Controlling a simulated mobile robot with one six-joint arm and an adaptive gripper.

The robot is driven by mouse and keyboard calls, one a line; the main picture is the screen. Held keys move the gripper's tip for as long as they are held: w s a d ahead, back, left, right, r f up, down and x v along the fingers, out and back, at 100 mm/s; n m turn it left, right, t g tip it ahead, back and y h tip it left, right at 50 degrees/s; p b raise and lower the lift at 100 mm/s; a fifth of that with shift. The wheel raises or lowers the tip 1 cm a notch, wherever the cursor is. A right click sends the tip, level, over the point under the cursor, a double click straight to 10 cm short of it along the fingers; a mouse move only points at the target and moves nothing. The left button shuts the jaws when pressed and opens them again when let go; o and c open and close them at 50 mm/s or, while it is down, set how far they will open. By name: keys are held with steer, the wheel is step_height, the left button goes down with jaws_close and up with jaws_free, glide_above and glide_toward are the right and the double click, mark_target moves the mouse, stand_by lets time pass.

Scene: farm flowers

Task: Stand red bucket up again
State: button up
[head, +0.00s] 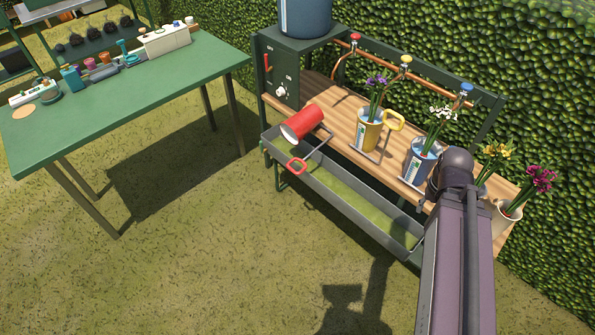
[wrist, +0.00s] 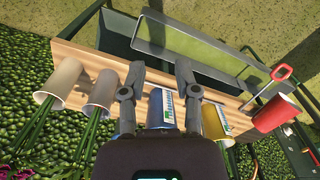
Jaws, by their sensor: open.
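The red bucket (head: 303,121) lies on its side at the left end of the wooden shelf (head: 341,96), its mouth facing the lower left. Its wire handle with a red grip (head: 297,166) hangs out over the metal trough. In the wrist view the red bucket (wrist: 275,114) is at the far right, with its handle pointing up. My gripper (wrist: 160,70) is open and empty, above the shelf beside the blue bucket (wrist: 158,108) and well apart from the red one. In the head view my arm hides the gripper.
A yellow bucket (head: 369,133) of purple flowers and the blue bucket of white flowers stand between my arm and the red bucket. Pale buckets (head: 507,209) stand at the right end. Copper taps (head: 405,61) overhang the shelf. A green table (head: 120,98) is at left.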

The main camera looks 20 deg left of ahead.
steer(key=shift+w+a+f, duration=0.1)
steer(key=shift+f, duration=0.15)
jaws_close()
steer(key=w+a+f+m+t+y+b, duration=0.1)
steer(key=w+a+f+m+y+b, duration=0.2)
steer(key=w+a+f+m+b, duration=0.3)
steer(key=w+a+f+m+t+y+b, duration=0.2)
steer(key=w+a+f+m+y+b, duration=0.2)
steer(key=a+f+m+b, duration=0.6)
steer(key=w+a+f+m+t+y+b, duration=0.2)
steer(key=w+a+f+m+b, duration=0.5)
steer(key=a+f+b, duration=0.8)
steer(key=shift+w+a+f+m+y+b, duration=0.35)
steer(key=shift+w+a+y+b, duration=0.65)
steer(key=shift+a+b, duration=2.9)
steer(key=shift+w+d+r+b, duration=0.1)
steer(key=shift+d+b, duration=1.05)
steer(key=shift+d, duration=0.05)
